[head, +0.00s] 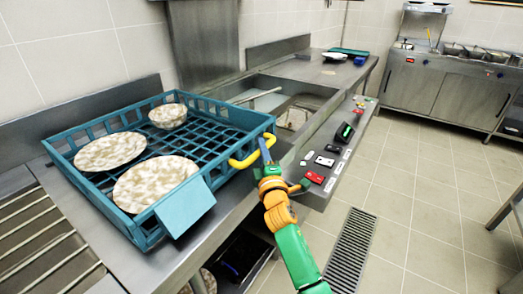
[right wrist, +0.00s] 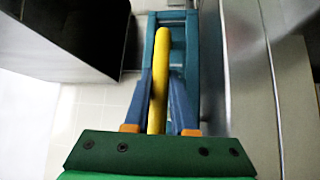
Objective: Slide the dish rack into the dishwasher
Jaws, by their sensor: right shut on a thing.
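The blue dish rack (head: 222,172) sits on the steel counter. It holds two speckled plates (head: 110,151) (head: 155,183) and a speckled bowl (head: 168,116). A yellow handle (head: 248,159) is on its right end. My right gripper (head: 264,150) is at that handle. In the right wrist view its blue fingers (right wrist: 161,85) are on both sides of the yellow handle (right wrist: 159,70), shut on it, with the rack (right wrist: 178,22) beyond. My left gripper is not in view. I cannot identify the dishwasher for certain; metal rails (head: 40,235) lie left of the rack.
A steel sink (head: 290,92) lies behind and right of the rack. A control strip (head: 328,161) with switches runs along the counter front. A floor drain (head: 353,252) is set in the tiled floor. A dark box-like shape (right wrist: 75,35) overhangs in the right wrist view. The floor at right is open.

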